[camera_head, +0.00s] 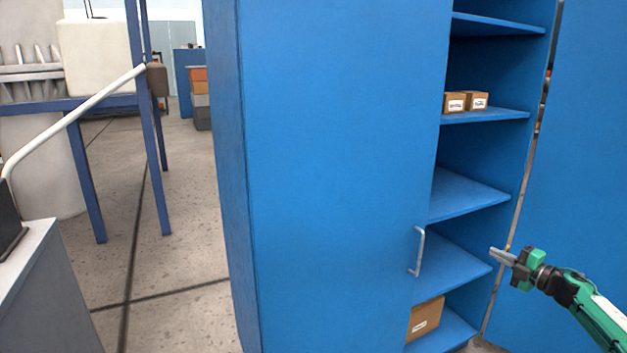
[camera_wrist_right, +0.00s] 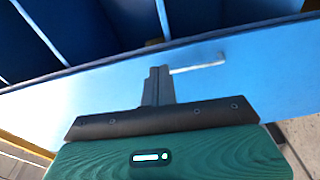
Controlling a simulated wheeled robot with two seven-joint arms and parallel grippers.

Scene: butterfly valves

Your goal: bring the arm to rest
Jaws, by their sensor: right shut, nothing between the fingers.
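My right gripper (camera_head: 503,257) is shut and empty at the right of the head view, in front of the open side of a blue cabinet. Its green and dark arm comes in from the lower right. In the right wrist view the closed fingers (camera_wrist_right: 158,86) point at the cabinet's blue door, beside a pale handle (camera_wrist_right: 198,66). The fingers look apart from the handle in the head view. The blue cabinet door (camera_head: 335,170) has a metal handle (camera_head: 419,251) near its right edge. My left gripper is not in view.
Another blue panel (camera_head: 580,170) rises at the right. A blue frame (camera_head: 151,130) and a grey cabinet (camera_head: 45,290) are at the left. Floor (camera_head: 170,265) between them is clear.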

